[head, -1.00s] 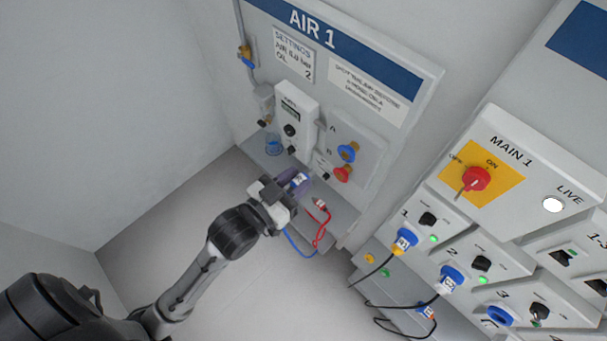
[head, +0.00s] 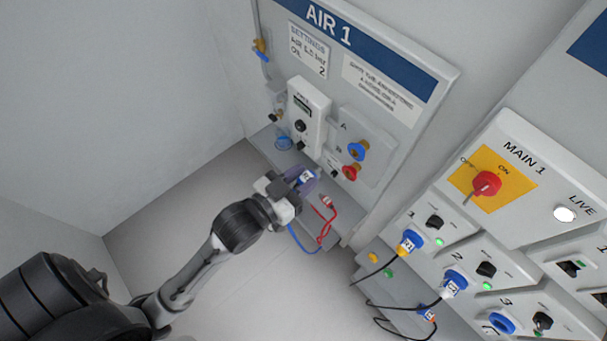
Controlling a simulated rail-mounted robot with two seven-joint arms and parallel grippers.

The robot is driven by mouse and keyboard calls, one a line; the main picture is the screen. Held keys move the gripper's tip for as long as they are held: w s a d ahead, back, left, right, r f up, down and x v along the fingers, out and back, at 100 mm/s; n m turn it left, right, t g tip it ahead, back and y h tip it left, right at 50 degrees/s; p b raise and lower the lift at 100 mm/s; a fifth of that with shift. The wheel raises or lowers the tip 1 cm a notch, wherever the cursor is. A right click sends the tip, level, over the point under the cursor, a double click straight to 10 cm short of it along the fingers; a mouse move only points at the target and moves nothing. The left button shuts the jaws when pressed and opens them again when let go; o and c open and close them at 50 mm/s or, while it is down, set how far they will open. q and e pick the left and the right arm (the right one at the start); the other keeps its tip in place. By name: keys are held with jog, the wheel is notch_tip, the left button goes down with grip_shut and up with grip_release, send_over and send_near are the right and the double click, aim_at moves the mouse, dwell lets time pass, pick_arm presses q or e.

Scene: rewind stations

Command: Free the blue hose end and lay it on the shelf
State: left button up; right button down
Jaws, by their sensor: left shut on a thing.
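My left gripper (head: 290,182) is at the shelf (head: 262,148) under the AIR 1 panel. It is shut on the blue hose end (head: 307,177), which has a white label. The gripper hides part of the end, and I cannot tell whether it rests on the shelf. The blue hose (head: 296,240) hangs below the gripper. The blue port (head: 356,151) on the panel has nothing plugged into it. The red port (head: 350,172) sits just below it. My right gripper is not in view.
A red hose end (head: 327,202) lies on the shelf right of my gripper, its red hose looping over the front edge. A blue ring-shaped item (head: 284,142) is at the shelf's left. The MAIN 1 panel (head: 530,180) with plugs and cables stands at right.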

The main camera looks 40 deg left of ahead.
pick_arm(q)
jog(key=shift+v, duration=0.8)
jog(key=shift+s+a+f+p, duration=0.1)
jog(key=shift+s+a+p, duration=0.05)
jog(key=shift+s+p, duration=0.25)
dwell(0.5)
jog(key=shift+s, duration=0.1)
jog(key=shift+f+p+v, duration=0.15)
jog(key=shift+p+v, duration=0.4)
jog(key=shift+v, duration=0.95)
jog(key=shift+f+p+v, duration=0.15)
jog(key=shift+p+v, duration=0.35)
jog(key=shift+v, duration=0.95)
